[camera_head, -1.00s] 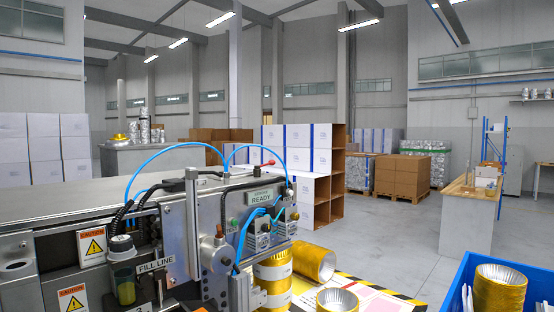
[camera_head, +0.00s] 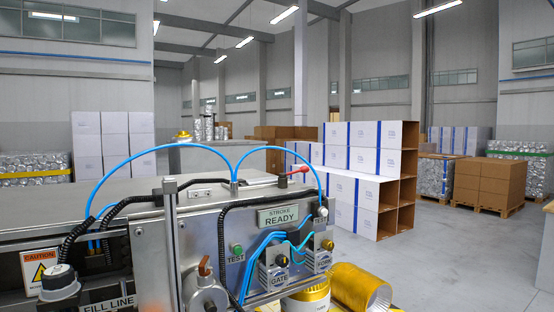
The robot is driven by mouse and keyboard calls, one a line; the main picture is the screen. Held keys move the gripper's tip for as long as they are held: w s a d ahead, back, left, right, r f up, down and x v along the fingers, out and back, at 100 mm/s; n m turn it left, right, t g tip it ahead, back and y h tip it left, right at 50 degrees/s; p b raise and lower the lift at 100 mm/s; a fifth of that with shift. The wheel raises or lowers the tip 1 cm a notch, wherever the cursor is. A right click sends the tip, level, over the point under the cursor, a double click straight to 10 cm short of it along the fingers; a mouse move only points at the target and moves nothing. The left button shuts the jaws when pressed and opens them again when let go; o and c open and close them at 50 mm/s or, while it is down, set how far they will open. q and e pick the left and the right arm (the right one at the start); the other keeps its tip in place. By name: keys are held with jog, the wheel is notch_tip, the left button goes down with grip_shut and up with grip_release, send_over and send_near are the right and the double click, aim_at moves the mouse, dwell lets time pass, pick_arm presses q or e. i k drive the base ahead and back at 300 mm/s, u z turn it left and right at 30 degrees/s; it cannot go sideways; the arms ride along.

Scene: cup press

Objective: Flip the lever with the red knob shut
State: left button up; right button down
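The lever with the red knob (camera_head: 283,183) is on top of the press machine (camera_head: 205,236), near its right end. A small dark red-brown handle (camera_head: 204,267) stands on the front of the machine, lower down. Neither of my grippers shows in the head view.
Blue hoses (camera_head: 150,152) arch above the machine top. A gold cup (camera_head: 359,288) lies on its side by the machine's lower right, beside another gold cup (camera_head: 306,299). White boxes (camera_head: 350,150) stand on the floor behind. Open floor lies to the right.

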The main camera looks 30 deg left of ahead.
aim_at(304, 169)
jog(key=u, duration=0.95)
jog(key=i, duration=1)
jog(key=u, duration=1.05)
